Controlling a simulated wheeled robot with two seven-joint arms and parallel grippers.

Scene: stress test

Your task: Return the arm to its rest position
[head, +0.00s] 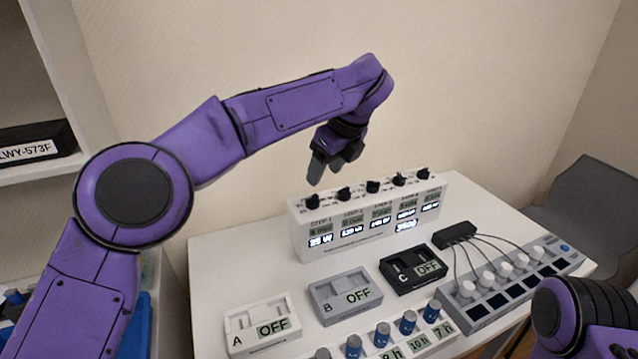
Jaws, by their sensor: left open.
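My left arm (290,110) is purple and reaches in from the left across the upper middle of the head view. Its gripper (325,168) is open and points downward. It hangs in the air by the left end of a white box with black knobs, and I see nothing held in it. My right arm (590,320) shows only as a purple part in the lower right corner. Its gripper is out of the frame.
The white knob box (350,244) stands at the back of a white table (225,265). In front lie devices A (290,337), B (325,312) and C (398,278), reading OFF. A cabled grey panel (505,300) lies right. A grey chair (590,205) stands beyond.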

